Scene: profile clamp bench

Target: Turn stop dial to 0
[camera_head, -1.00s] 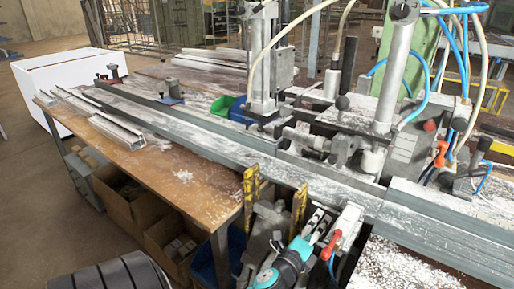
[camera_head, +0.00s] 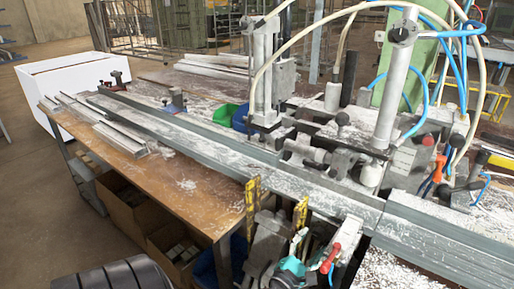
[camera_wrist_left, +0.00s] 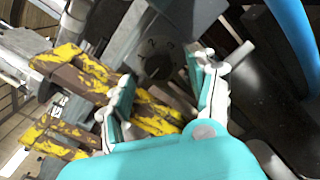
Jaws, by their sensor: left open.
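The stop dial (camera_wrist_left: 157,62) shows in the left wrist view as a dark round knob on a grey plate, with small digits around its upper rim. Its pointer setting cannot be read clearly. My left gripper (camera_wrist_left: 165,74) is open, its two teal and white fingers on either side of the dial in the picture. I cannot tell whether they touch it. In the head view my left gripper (camera_head: 304,246) is low at the front of the bench, beside a red-handled lever (camera_head: 331,259). The dial cannot be made out there. My right gripper is not in view.
Yellow, worn bars (camera_head: 252,205) stand close to my left gripper and cross the left side of the wrist view (camera_wrist_left: 75,75). A long grey profile rail (camera_head: 215,150) runs behind. Blue hoses (camera_head: 424,95) hang at the right. A wooden table (camera_head: 160,180) lies to the left.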

